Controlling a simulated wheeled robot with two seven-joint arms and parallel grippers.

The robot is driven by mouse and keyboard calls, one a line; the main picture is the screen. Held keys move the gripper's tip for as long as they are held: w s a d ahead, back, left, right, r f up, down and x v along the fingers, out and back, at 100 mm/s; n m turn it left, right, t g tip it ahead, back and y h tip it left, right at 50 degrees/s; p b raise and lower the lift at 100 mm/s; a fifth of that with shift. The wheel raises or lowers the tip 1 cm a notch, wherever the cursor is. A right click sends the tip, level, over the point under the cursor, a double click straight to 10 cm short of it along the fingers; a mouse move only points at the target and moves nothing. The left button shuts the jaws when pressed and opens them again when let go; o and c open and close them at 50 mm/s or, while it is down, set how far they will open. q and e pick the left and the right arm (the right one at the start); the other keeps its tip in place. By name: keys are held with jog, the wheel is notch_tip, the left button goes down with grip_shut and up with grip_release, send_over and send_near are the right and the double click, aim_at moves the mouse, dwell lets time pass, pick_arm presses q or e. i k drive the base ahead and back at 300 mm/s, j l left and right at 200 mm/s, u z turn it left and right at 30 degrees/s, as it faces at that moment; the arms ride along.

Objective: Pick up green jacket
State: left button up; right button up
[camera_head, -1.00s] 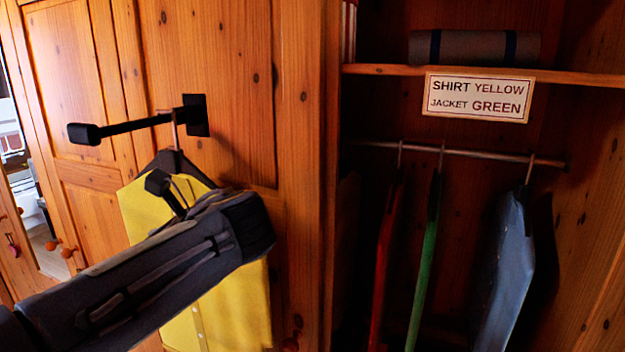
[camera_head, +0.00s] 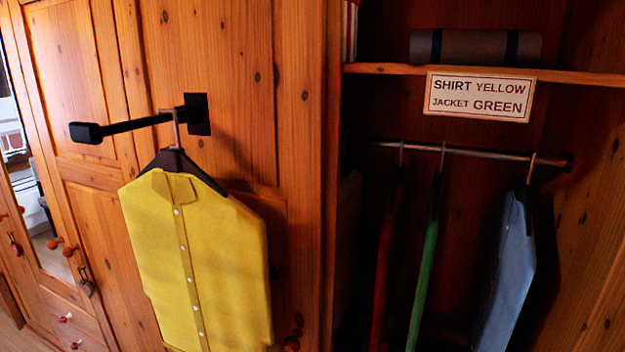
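The green jacket (camera_head: 424,275) hangs edge-on from the metal rail (camera_head: 470,152) inside the open wardrobe, between a red garment (camera_head: 383,270) and a blue garment (camera_head: 507,270). Its hook goes over the rail. A yellow shirt (camera_head: 200,262) hangs on a dark hanger (camera_head: 176,160) from a black bracket arm (camera_head: 140,124) on the wardrobe door at left. A sign (camera_head: 479,97) reads "SHIRT YELLOW JACKET GREEN". Neither of my grippers shows in the head view.
A shelf (camera_head: 580,76) with a rolled grey bundle (camera_head: 475,47) is above the rail. A wooden upright stands between the door and the open compartment. There are gaps on the rail on both sides of the green jacket, wider towards the blue garment.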

aim_at(439, 173)
jog(key=i+j+z, duration=0.15)
jog(key=j+z, duration=0.25)
jog(key=i+j+z, duration=0.1)
jog(key=j+z, duration=0.15)
jog(key=z, duration=0.2)
jog(key=j+z, duration=0.4)
jog(key=j+u, duration=0.1)
jog(key=u, duration=0.4)
jog(key=j+u, duration=0.1)
jog(key=u, duration=0.4)
jog(key=j+u, duration=0.1)
jog(key=u, duration=0.4)
